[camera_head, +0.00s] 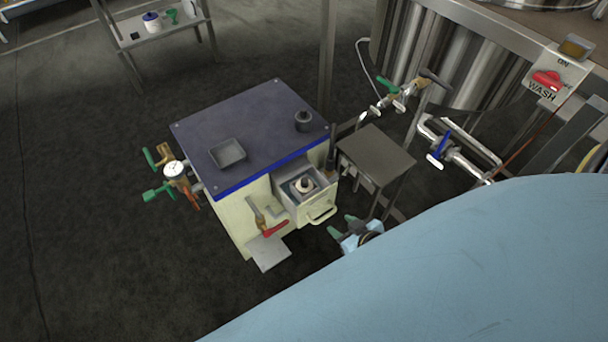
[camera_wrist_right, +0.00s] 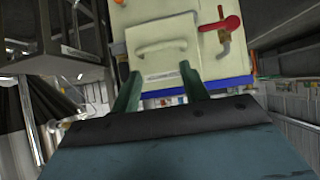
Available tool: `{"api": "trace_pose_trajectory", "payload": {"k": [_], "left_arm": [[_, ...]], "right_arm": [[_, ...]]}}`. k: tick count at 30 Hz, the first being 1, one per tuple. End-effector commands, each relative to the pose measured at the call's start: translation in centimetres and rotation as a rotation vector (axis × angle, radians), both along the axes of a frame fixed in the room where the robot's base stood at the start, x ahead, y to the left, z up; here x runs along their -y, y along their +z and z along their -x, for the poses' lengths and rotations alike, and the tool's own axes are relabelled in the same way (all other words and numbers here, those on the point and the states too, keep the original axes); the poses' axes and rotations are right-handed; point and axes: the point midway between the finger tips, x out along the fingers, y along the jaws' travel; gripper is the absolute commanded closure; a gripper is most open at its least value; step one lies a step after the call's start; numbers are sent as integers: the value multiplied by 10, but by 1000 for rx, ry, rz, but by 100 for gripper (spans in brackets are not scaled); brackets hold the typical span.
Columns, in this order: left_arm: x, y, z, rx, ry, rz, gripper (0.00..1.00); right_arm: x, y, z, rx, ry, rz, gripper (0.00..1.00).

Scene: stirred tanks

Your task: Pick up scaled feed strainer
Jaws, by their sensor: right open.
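A small round part with a dark top and pale collar (camera_head: 304,185) sits in the open drawer (camera_head: 322,205) of the cream cabinet (camera_head: 232,215); it may be the scaled feed strainer, but I cannot tell for sure. My right gripper (camera_head: 342,226) is open and empty, just in front of and below the drawer. In the right wrist view its two green fingers (camera_wrist_right: 160,88) point toward the drawer front with its handle (camera_wrist_right: 160,48). The drawer's inside is hidden in that view. My left gripper is not in view.
A dark cylinder (camera_head: 303,121) and a shallow grey tray (camera_head: 228,152) stand on the cabinet's dark top (camera_head: 262,125). A red-handled valve (camera_head: 273,229) is left of the drawer. A small grey table (camera_head: 377,152) stands right of it. A large light-blue surface fills the lower right.

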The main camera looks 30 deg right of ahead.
Motion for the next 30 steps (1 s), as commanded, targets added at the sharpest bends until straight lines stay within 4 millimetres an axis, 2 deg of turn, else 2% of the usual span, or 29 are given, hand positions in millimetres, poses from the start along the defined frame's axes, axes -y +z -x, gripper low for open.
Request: {"api": "trace_pose_trajectory", "payload": {"k": [1, 3, 6, 9, 14, 22, 24, 30], "left_arm": [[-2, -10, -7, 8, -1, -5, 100], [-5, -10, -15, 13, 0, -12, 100], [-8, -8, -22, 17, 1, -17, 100], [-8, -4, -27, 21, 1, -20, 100], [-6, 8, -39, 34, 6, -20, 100], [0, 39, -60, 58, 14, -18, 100], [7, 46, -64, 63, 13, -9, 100], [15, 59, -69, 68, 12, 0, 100]], "right_arm": [[1, 7, -14, 63, 5, -10, 55], [2, 28, -28, 137, 10, -21, 55], [1, 48, -40, 202, 17, -35, 55], [0, 58, -47, 232, 20, -42, 55], [-1, 54, -65, 239, 21, -43, 55], [-4, 38, -99, 237, 21, -41, 55], [-5, 35, -107, 237, 20, -42, 55], [-6, 30, -120, 235, 21, -43, 55]]}}
